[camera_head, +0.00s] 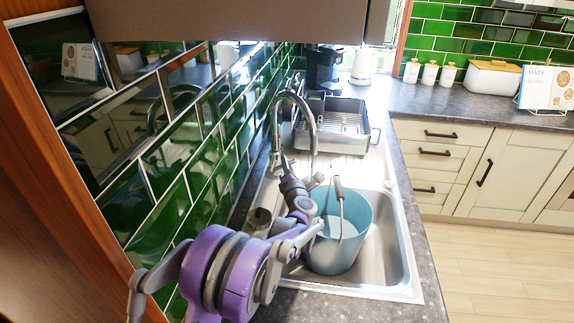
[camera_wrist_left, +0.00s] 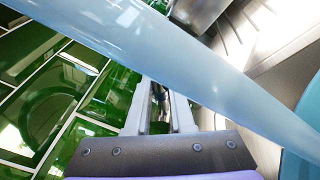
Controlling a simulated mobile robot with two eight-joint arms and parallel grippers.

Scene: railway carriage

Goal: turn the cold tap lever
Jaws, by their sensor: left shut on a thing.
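The chrome tap (camera_head: 314,125) stands at the left rim of the sink with its tall curved spout arching over it. My purple-and-grey left arm comes in from the lower left, and my left gripper (camera_head: 287,164) is at the tap, beside the spout. In the left wrist view the two pale fingers (camera_wrist_left: 160,112) are close together around a small shiny metal piece (camera_wrist_left: 161,98), apparently the cold tap lever. The gripper hides most of the lever and the tap's base. A pale blue-grey bar crosses close in front of the wrist camera. My right gripper is not in view.
A blue bucket (camera_head: 338,250) with a raised handle stands in the steel sink (camera_head: 400,262). A dish rack (camera_head: 355,137) is on the drainer behind. The green tiled wall (camera_head: 165,195) is close on the left. A cupboard (camera_head: 235,20) overhangs above.

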